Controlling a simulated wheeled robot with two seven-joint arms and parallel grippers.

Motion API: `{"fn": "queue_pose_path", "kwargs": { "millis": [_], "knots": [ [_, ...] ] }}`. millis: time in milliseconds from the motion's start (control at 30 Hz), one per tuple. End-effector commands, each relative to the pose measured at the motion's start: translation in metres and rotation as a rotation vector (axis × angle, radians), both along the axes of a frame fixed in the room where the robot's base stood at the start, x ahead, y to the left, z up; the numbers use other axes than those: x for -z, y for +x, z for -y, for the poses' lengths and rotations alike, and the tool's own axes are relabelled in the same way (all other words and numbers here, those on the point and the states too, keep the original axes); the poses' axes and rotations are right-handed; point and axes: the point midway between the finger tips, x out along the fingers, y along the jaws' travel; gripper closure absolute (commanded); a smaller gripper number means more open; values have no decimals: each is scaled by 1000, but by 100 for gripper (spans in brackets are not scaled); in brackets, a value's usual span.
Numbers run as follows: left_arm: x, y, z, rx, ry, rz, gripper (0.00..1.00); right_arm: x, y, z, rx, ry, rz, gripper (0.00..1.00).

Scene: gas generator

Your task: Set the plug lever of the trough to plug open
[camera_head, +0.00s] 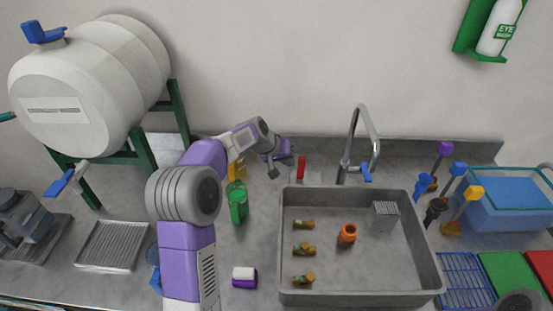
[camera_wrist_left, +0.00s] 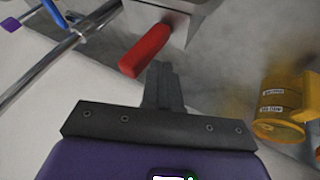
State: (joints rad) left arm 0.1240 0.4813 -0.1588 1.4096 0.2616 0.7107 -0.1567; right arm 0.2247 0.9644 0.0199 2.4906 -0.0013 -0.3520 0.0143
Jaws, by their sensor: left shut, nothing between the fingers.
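The trough (camera_head: 360,283) is a grey metal basin sunk in the bench, right of centre in the head view. A red lever (camera_head: 301,167) stands by its back left corner, and its red handle (camera_wrist_left: 147,50) is large in the wrist view. I take it for the plug lever. My left gripper (camera_head: 273,172) is just left of the lever. In the wrist view its dark fingers (camera_wrist_left: 161,72) are shut and empty, with tips close to the handle's near end; I cannot tell whether they touch. My right gripper is not in view.
A chrome tap (camera_head: 362,125) with a blue handle rises behind the trough. Brass fittings (camera_head: 304,249) and an orange part (camera_head: 347,233) lie inside. A green bottle (camera_head: 238,204) stands left of it; a yellow container (camera_wrist_left: 280,105) is right of my fingers in the wrist view.

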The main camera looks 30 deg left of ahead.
Motion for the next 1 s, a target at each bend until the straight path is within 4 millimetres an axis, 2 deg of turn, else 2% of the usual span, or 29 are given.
{"fn": "queue_pose_path", "kwargs": {
  "millis": [133, 567, 1000],
  "knots": [
    [0, 4, 7, -1, 1, 0, 100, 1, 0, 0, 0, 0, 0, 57],
    [-1, 4, 9, -2, 3, -2, 100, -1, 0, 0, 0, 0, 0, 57],
    [-4, 7, 14, -1, 60, -29, 100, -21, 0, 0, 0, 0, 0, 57]
  ]
}}
